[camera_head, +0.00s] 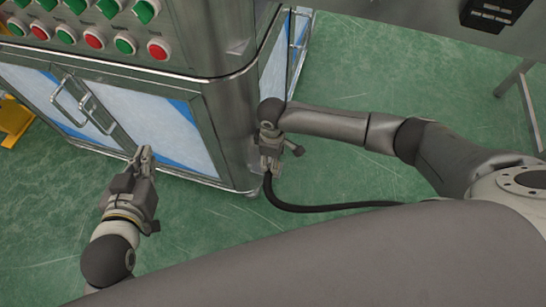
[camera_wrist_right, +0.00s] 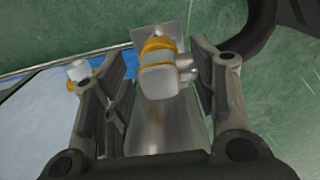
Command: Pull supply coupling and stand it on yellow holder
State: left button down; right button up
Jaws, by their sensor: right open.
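In the right wrist view, a pale metal fitting with an orange-yellow ring (camera_wrist_right: 160,72), apparently the supply coupling, sits between the spread fingers of my right gripper (camera_wrist_right: 161,62). A side stub points toward the right finger, and I cannot tell whether they touch. In the head view my right gripper (camera_head: 270,163) is beside the steel cabinet's corner and hides the fitting. My left gripper (camera_head: 146,154) is in front of the cabinet doors, with nothing visible in it; its opening is unclear. I cannot identify the yellow holder with certainty.
A black hose (camera_head: 330,208) runs right from below my right gripper. The steel cabinet (camera_head: 228,125) has door handles and red and green buttons. A smaller white and orange fitting (camera_wrist_right: 78,73) shows at left. A yellow object (camera_head: 14,118) stands far left.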

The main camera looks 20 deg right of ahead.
notch_tip(320, 180, up, 12)
jog(key=shift+f, duration=0.2)
jog(key=shift+a, duration=0.1)
dwell(0.5)
